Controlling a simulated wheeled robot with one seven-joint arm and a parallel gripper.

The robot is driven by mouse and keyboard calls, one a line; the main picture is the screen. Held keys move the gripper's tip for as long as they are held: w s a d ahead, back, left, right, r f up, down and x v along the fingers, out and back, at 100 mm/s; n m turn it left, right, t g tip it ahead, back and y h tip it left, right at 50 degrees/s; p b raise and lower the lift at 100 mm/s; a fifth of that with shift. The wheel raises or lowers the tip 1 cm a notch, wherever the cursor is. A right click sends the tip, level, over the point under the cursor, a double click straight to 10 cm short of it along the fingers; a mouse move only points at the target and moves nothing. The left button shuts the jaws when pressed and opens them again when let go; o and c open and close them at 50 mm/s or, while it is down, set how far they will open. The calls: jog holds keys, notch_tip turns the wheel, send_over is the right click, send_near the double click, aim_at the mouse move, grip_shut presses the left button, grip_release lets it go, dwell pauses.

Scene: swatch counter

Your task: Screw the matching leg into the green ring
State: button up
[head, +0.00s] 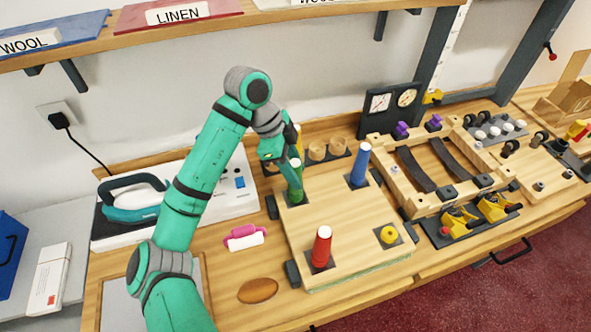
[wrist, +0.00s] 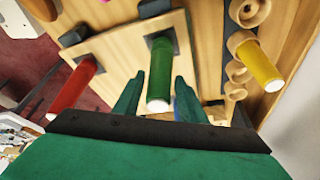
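The green leg (head: 295,188) stands upright on a dark plate at the back left corner of the wooden board (head: 335,225). Its pale top end faces my wrist camera, where the leg (wrist: 160,70) shows between my two fingers. My gripper (wrist: 160,80) is open around the leg, with narrow gaps seen on both sides. In the head view my gripper (head: 290,172) is partly hidden at the leg. The green ring itself is hidden under the leg. A red leg (head: 321,246) and a blue leg (head: 360,165) stand on other corners. The yellow ring (head: 389,234) is bare.
A yellow leg (wrist: 258,65) sits in a wooden cup holder behind the board. A pink-and-white roller (head: 245,237) and a brown oval (head: 258,290) lie left of the board. A wooden frame with dark strips (head: 440,165) and gauges (head: 392,100) stand to the right and behind.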

jog(key=shift+s+d+n+t, duration=0.15)
jog(key=shift+n+t, duration=0.35)
jog(key=shift+n, duration=0.7)
jog(key=n+t, duration=0.1)
jog(key=n, duration=0.2)
jog(key=shift+n, duration=0.3)
jog(key=n+t+y, duration=0.1)
jog(key=n, duration=0.2)
jog(key=n+t, duration=0.1)
jog(key=n, duration=0.2)
jog(key=shift+y, duration=0.4)
jog(key=shift+n, duration=0.3)
jog(key=n+y, duration=0.1)
jog(key=n, duration=0.2)
jog(key=n+y, duration=0.1)
jog(key=n, duration=0.1)
jog(key=shift+r+n+t, duration=0.1)
jog(key=shift+n+t, duration=0.3)
jog(key=n+y, duration=0.1)
jog(key=n, duration=0.1)
jog(key=n+y, duration=0.1)
jog(key=n, duration=0.2)
jog(key=shift+n, duration=0.3)
jog(key=shift+c, duration=0.4)
